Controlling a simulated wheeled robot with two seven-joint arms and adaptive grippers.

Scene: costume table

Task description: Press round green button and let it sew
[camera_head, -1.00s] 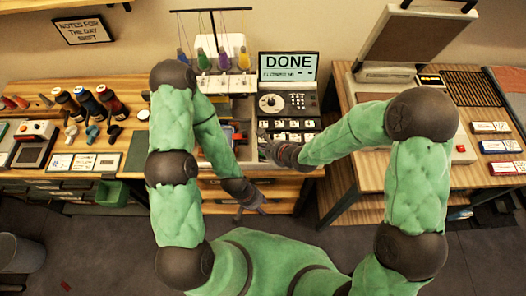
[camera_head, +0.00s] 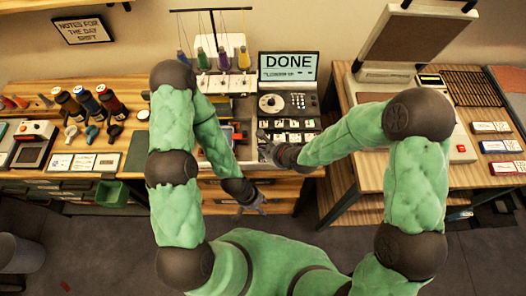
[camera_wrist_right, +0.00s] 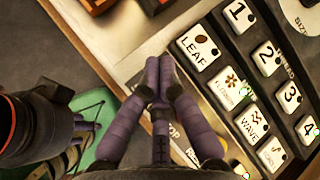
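The sewing machine's control panel (camera_head: 288,105) stands at the back centre, with a dial, keys and a screen (camera_head: 288,67) that reads DONE above a smaller, unclear line. In the right wrist view, keys marked LEAF (camera_wrist_right: 198,47), WAVE (camera_wrist_right: 253,124) and numbers lie right of my right gripper (camera_wrist_right: 158,75). Its fingers are together and empty over the panel's left edge. It also shows at the panel's lower left in the head view (camera_head: 266,143). I cannot make out a round green button; my fingers partly cover lettering there. My left gripper (camera_head: 262,208) hangs low in front of the table, its fingers too small to read.
Coloured thread cones (camera_head: 223,57) stand left of the panel. A heat press (camera_head: 405,45) stands on the right table. A green bin (camera_head: 112,193) hangs at the left table's front.

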